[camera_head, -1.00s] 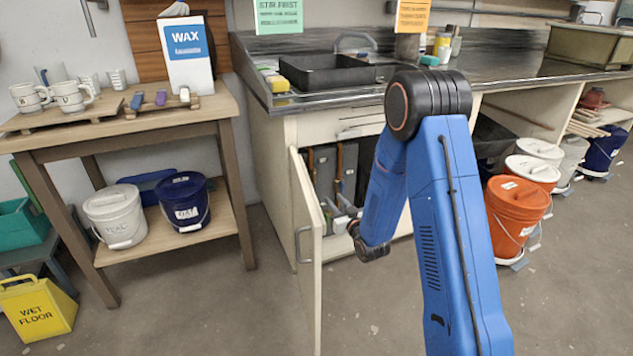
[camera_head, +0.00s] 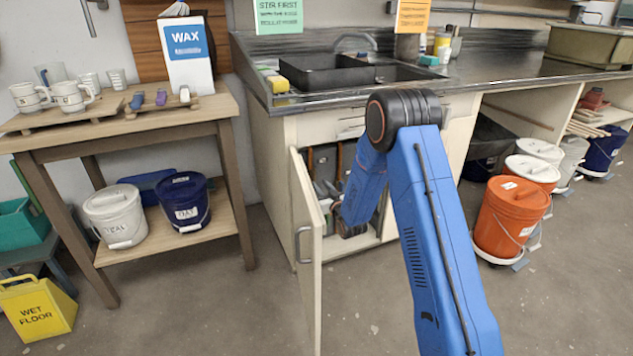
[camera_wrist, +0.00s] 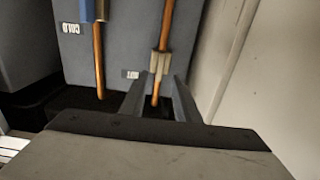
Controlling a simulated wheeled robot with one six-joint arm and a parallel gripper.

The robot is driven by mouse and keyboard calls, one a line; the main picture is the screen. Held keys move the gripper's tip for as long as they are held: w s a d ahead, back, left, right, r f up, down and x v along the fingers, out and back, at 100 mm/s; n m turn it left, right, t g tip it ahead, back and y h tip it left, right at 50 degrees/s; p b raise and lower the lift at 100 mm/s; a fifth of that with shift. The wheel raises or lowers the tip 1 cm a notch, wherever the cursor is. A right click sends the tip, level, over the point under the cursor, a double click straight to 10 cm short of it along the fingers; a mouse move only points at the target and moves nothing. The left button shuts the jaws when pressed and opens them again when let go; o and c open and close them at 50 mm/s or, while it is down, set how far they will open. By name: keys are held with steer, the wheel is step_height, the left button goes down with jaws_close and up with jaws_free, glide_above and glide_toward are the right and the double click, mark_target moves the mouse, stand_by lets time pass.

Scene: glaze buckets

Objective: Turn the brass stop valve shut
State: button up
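In the wrist view a brass fitting (camera_wrist: 159,63), which looks like the stop valve, sits on the right-hand copper pipe (camera_wrist: 167,22), in front of a grey panel. A small label, seen upside down, is beside it. My gripper (camera_wrist: 157,84) points at this fitting. Its two fingers stand apart with the pipe between them, and the tips are close to the fitting. I cannot tell whether they touch it. In the head view my gripper is hidden behind my blue arm, inside the open cabinet under the sink.
A second copper pipe (camera_wrist: 99,60) with a blue part on it runs to the left, near a "COLD" label (camera_wrist: 71,28). A pale wall (camera_wrist: 262,65) stands close on the right. The open cabinet door (camera_head: 307,250) juts out left of my arm. An orange bucket (camera_head: 508,215) stands right.

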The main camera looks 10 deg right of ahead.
mark_target(315, 178)
steer(key=shift+x, duration=2.55)
steer(key=shift+c, duration=0.2)
jaws_close()
